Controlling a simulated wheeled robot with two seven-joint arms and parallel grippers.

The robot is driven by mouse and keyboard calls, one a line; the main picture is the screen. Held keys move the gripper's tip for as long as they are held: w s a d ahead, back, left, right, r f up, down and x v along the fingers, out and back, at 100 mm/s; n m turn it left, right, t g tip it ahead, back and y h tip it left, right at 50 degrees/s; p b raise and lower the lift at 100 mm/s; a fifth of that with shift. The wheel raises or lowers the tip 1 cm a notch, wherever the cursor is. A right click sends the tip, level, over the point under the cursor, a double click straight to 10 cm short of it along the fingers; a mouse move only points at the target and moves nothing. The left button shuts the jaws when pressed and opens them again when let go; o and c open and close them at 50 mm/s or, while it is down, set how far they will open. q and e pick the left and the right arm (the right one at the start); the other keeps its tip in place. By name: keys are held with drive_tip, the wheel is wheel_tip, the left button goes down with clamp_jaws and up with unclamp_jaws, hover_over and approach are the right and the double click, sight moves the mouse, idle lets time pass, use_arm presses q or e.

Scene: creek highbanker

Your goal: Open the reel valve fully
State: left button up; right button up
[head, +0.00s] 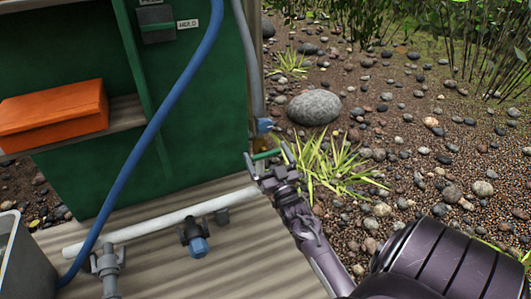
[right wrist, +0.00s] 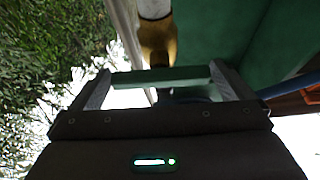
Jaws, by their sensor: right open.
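A green lever handle (head: 266,155), which I take for the reel valve's, sits at the right end of the white pipe, beside the cabinet's right edge. My right gripper (head: 268,160) is at this handle, its two fingers apart on either side of it. In the right wrist view the green handle (right wrist: 160,77) spans the gap between the open fingers, with a brass fitting (right wrist: 157,40) beyond. I cannot tell whether the fingers touch it. The valve body is mostly hidden by the gripper. My left gripper is not in view.
A green cabinet (head: 190,120) with an orange box (head: 53,114) on its shelf stands at left. A blue hose (head: 160,120) hangs before it. A white pipe (head: 150,228) with fittings lies along the boards. A grey bin (head: 22,262) is at lower left. Pebbly ground lies right.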

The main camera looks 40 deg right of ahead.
drive_tip(key=shift+w+r, duration=0.15)
drive_tip(key=shift+w, duration=0.1)
drive_tip(key=c, duration=0.8)
